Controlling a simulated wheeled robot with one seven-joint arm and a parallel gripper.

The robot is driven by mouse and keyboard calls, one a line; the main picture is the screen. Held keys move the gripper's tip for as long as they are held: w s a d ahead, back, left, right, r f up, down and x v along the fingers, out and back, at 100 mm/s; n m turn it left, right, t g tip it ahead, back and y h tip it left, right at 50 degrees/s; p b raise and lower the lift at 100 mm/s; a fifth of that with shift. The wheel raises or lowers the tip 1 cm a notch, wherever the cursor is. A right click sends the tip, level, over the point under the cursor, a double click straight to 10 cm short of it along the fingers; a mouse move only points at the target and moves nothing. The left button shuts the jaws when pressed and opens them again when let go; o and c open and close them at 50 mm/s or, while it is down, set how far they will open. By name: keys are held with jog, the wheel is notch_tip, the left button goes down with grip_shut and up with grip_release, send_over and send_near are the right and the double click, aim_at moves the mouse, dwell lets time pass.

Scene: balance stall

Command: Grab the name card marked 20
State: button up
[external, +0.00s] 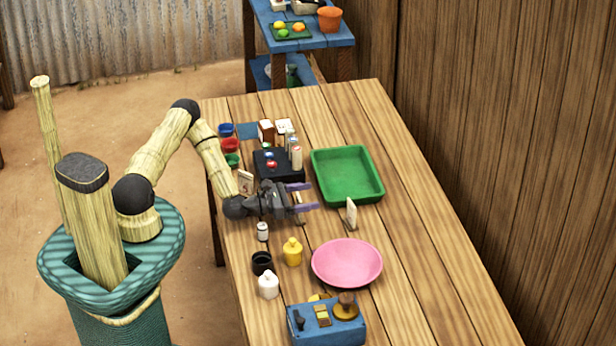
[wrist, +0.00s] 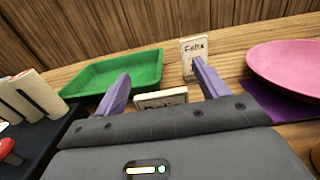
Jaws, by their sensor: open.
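No card that I can read as 20 shows. One name card (wrist: 194,47) reads "Felix" and stands upright beyond the right finger in the wrist view; a card stands left of the pink bowl's back edge in the external view (external: 350,214). Another card (wrist: 162,99) shows low between my fingers; its lettering is partly hidden by the gripper body. A third card (external: 246,182) stands behind my wrist in the external view, its marking too small to read. My gripper (external: 302,197) is open over the table, its purple fingers apart and pointing right.
A green tray (external: 316,165) lies ahead, a pink bowl (external: 347,262) to the right in the wrist view. A black box (external: 268,160), bottles and small cups stand close to the arm. A yellow bottle (external: 292,253) and blue device (external: 310,328) are nearer. The table's far side is clear.

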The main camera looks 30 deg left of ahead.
dwell(0.4)
jog(key=c, duration=1.3)
jog(key=shift+r, duration=0.15)
notch_tip(320, 180, up, 10)
jog(key=shift+f, duration=0.1)
